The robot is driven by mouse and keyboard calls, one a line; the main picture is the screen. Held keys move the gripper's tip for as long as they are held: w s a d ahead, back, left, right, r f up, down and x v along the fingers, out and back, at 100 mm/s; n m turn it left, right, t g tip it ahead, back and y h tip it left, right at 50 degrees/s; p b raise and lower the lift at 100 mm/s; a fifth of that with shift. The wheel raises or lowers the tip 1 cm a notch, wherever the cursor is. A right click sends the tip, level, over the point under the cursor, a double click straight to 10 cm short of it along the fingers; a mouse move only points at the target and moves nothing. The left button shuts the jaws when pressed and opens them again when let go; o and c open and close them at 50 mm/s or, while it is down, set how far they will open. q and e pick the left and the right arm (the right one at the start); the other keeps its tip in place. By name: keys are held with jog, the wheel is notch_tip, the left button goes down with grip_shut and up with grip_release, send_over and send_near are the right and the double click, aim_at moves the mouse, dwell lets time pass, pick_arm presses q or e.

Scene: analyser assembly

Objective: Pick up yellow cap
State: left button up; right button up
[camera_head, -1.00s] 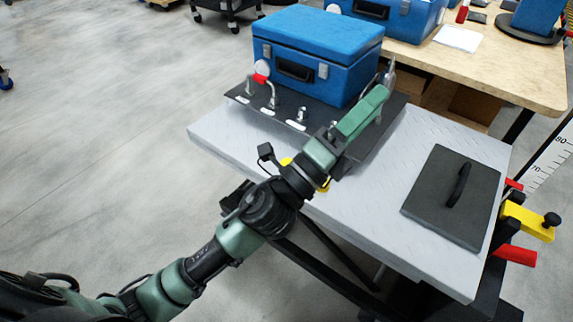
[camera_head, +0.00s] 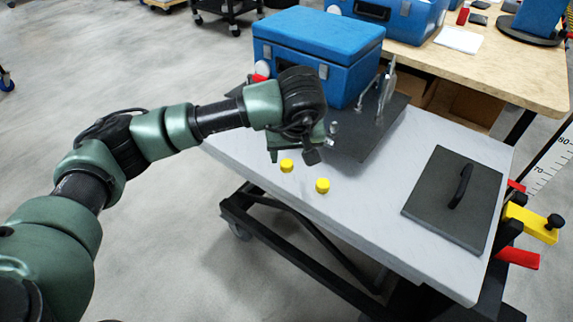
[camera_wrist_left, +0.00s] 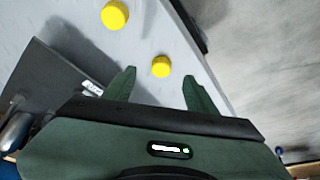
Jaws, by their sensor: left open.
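Two yellow caps stand on the light grey table top near its front edge: a left cap (camera_head: 287,165) and a right cap (camera_head: 322,185). My left gripper (camera_head: 291,156) is just behind and above the left cap, partly hidden by its own wrist. In the left wrist view the open fingers (camera_wrist_left: 158,82) point toward the table with nothing held. One cap (camera_wrist_left: 161,67) lies in line with the gap between the fingertips, and the other cap (camera_wrist_left: 115,15) is farther up and left. My right gripper is not in view.
A dark lid with a handle (camera_head: 430,205) lies on the table's right. The table between the caps and lid is clear.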

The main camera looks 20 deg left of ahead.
aim_at(287, 163)
pick_arm(q)
jog(key=x, duration=0.4)
jog(key=b+x, duration=0.1)
jog(key=x, duration=0.2)
jog(key=shift+w+a+r, duration=0.15)
jog(key=shift+w+a, duration=0.2)
jog(key=shift+a, duration=0.05)
grip_shut()
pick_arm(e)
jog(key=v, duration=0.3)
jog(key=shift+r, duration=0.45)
